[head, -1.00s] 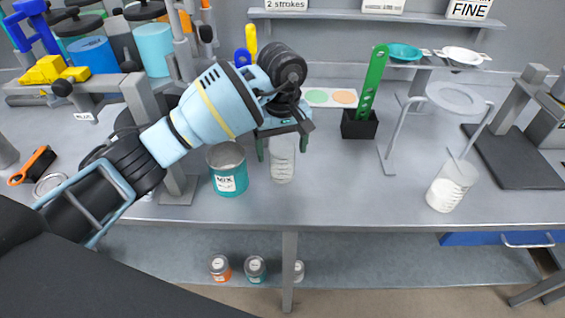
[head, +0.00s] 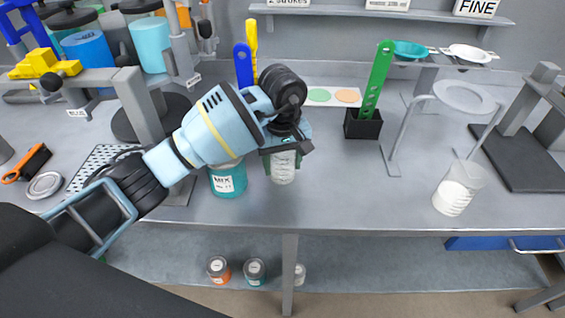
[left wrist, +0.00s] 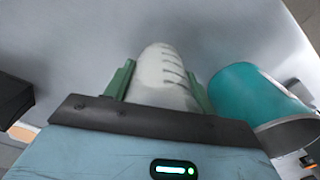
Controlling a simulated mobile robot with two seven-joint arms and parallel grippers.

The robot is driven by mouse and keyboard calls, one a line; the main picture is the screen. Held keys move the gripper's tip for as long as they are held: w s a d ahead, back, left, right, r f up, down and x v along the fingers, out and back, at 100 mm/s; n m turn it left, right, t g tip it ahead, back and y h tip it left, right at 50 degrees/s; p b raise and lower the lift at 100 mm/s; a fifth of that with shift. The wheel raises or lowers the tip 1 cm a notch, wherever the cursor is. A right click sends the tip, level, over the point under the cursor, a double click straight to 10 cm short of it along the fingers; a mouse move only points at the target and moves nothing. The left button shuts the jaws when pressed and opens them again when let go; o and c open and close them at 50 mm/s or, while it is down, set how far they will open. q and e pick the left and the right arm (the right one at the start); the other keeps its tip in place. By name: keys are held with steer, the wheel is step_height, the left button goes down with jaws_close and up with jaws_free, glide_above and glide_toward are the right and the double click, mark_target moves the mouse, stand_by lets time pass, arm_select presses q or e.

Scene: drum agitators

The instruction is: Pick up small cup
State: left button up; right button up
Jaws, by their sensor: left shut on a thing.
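A small white cup with dark graduation marks (head: 283,167) stands upright at the workbench's middle. My left gripper (head: 283,156) comes down over it from above and is shut on it, hiding its upper part. In the left wrist view the two green fingers of the gripper (left wrist: 161,85) press on both sides of the cup (left wrist: 163,65). I cannot tell whether the cup's base touches the bench. A larger translucent white cup (head: 458,188) stands at the right near the front edge. My right gripper is not in view.
A teal MIX can (head: 229,180) stands close to the left of the held cup; it also shows in the left wrist view (left wrist: 255,100). A black holder (head: 363,124) with a green stick is behind right. The bench front between the cups is clear.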

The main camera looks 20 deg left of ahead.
arm_select(q)
steer(key=shift+r, duration=0.15)
steer(key=shift+c, duration=0.4)
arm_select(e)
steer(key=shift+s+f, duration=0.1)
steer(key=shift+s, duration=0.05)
arm_select(q)
step_height(320, 180, up, 10)
steer(key=p, duration=0.2)
steer(key=shift+p, duration=0.35)
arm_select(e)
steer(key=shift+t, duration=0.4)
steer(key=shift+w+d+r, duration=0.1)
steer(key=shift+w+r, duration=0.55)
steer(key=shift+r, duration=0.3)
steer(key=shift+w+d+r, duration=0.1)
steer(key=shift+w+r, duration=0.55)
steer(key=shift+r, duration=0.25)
arm_select(q)
steer(key=shift+f, duration=0.2)
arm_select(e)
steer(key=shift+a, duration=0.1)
